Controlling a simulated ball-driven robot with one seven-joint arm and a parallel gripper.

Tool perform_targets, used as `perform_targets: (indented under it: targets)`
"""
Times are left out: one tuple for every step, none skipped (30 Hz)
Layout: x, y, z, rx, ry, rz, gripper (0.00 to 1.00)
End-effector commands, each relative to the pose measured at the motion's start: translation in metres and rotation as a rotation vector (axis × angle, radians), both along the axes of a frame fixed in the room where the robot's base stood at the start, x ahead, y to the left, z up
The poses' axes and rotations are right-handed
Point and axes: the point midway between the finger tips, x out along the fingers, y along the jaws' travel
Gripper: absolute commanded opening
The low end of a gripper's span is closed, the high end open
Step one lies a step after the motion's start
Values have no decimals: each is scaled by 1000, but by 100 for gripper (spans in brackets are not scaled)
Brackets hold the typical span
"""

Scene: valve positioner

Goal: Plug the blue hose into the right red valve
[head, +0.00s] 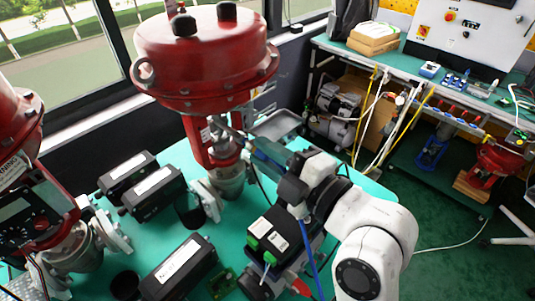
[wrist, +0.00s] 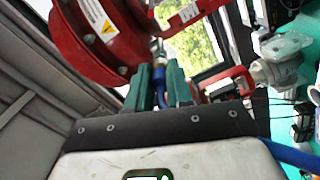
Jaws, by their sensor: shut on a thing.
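The right red valve (head: 205,55) stands on the teal table, with a big round red actuator on top and a silver body below. It fills the upper left of the wrist view (wrist: 85,40). My gripper (head: 262,148) is beside the valve's stem, just under the actuator. In the wrist view, its green fingers (wrist: 160,88) are shut on the end of the blue hose (wrist: 161,92). A metal fitting (wrist: 157,50) lies just beyond the fingertips, close to the red body. I cannot tell whether hose and fitting are joined. The hose also hangs below my arm (head: 313,268).
The left red valve (head: 18,130) stands at the left edge. Black boxes with white labels (head: 155,190) lie on the teal table (head: 225,240) between the valves. A box with green connectors (head: 268,238) stands below my arm. A workbench (head: 385,62) is at the back right.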

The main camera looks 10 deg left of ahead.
Motion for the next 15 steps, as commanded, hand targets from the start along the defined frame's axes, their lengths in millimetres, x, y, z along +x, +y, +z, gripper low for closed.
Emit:
perform_targets:
  targets:
    - [0, 0, 0, 0, 0, 0, 0]
    - [1, 1, 0, 0, 0, 0, 0]
    - [1, 1, 0, 0, 0, 0, 0]
    - [1, 1, 0, 0, 0, 0, 0]
    - [1, 2, 0, 0, 0, 0, 0]
    - [2, 2, 0, 0, 0, 0, 0]
    - [2, 3, 0, 0, 0, 0, 0]
    - [2, 3, 0, 0, 0, 0, 0]
    - [3, 3, 0, -1, 1, 0, 0]
    - [3, 4, 0, -1, 1, 0, 0]
    - [3, 4, 0, -1, 1, 0, 0]
    - [3, 4, 0, -1, 1, 0, 0]
    - [4, 5, 0, -1, 1, 0, 0]
    - [4, 5, 0, -1, 1, 0, 0]
    - [4, 5, 0, -1, 1, 0, 0]
